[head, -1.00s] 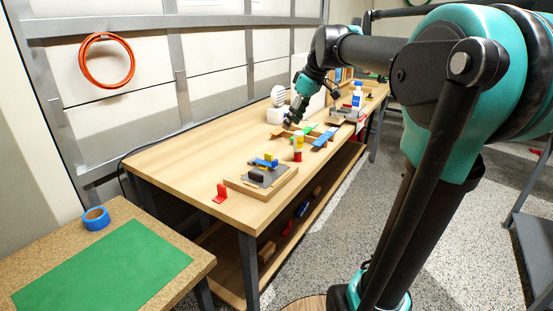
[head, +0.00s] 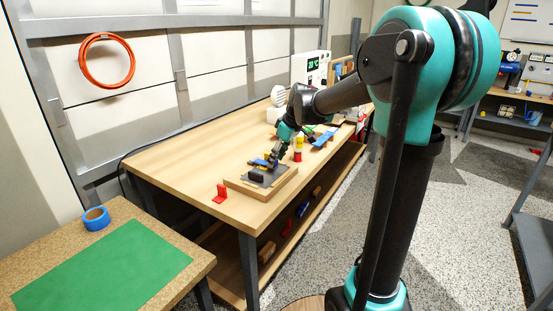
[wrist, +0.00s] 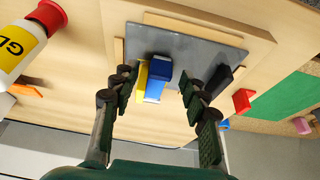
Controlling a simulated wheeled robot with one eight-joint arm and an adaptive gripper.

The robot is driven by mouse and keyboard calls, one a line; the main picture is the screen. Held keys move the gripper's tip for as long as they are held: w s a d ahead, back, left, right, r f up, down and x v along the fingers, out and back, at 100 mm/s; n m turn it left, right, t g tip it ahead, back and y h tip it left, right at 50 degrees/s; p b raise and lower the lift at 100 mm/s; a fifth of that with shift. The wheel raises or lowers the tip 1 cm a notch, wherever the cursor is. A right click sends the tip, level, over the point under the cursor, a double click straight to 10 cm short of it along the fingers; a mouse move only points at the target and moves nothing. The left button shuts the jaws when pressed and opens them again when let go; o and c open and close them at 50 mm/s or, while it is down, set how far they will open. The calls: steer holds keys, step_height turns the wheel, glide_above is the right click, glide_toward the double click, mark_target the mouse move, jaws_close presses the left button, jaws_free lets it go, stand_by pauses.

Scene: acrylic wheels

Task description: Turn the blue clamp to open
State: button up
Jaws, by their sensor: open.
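The blue clamp (wrist: 157,80) sits on a grey plate (wrist: 205,51) beside a yellow block (wrist: 141,82) in the wrist view. In the head view the blue clamp (head: 259,162) shows small on the grey plate, on a wooden base (head: 237,184) near the bench's front. My gripper (wrist: 153,82) is open, its two fingers on either side of the blue clamp and yellow block, with a gap on both sides. In the head view my gripper (head: 272,160) is just above the plate and partly hides the yellow block. Contact cannot be told.
A dark block (wrist: 217,81) stands on the plate right of the fingers. A glue bottle with a red cap (wrist: 17,45) is at left in the wrist view. A red bracket (head: 220,194) stands near the bench edge. The bench's left part is clear.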

steer(key=shift+f, duration=0.25)
jaws_close()
stand_by(0.3)
